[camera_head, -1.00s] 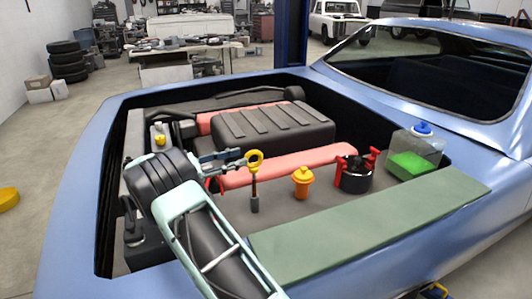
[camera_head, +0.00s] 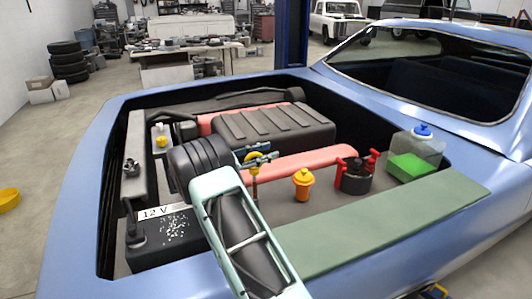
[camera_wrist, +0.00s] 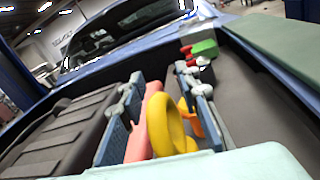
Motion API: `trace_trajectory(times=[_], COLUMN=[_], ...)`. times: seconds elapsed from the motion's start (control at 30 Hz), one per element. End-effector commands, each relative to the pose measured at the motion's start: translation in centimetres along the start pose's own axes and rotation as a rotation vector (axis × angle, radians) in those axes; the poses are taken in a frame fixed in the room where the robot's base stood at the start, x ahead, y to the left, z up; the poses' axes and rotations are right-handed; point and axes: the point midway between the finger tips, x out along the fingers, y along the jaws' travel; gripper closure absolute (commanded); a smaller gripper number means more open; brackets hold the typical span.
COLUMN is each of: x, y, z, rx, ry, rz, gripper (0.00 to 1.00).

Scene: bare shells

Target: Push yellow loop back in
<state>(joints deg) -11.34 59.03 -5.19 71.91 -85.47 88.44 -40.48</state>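The yellow loop (camera_head: 253,160) is a ring handle standing above the engine bay floor. In the head view my gripper's fingers partly cover it, and my arm hides the foot of its stem. My gripper (camera_head: 262,157) is at the height of the loop. In the wrist view the yellow loop (camera_wrist: 163,126) is large and near, between the two blue fingers of my gripper (camera_wrist: 160,84). The fingers are spread, with visible room on the loop's left; contact on the right is unclear.
An orange-capped filler (camera_head: 302,184) and a black pot with red handles (camera_head: 356,174) stand to the right. A battery marked 12 V (camera_head: 160,240) is at the front left. The ribbed black engine cover (camera_head: 270,132) lies behind. A green panel (camera_head: 390,222) borders the front.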

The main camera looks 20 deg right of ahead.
Motion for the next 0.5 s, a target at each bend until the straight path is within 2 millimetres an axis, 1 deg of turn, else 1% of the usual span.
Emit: trace_trajectory(times=[0.07,0.1,0.3,0.37,0.5], x=[-0.01,-0.01,-0.02,-0.03,-0.04], y=[0.00,-0.01,0.00,0.02,0.05], z=[-0.01,-0.01,0.01,0.01,0.02], rx=[0.000,0.000,0.000,0.000,0.001], ry=[0.000,0.000,0.000,0.000,0.000], rz=[0.000,0.000,0.000,0.000,0.001], gripper=[0.70,0.72,0.94,1.00,1.00])
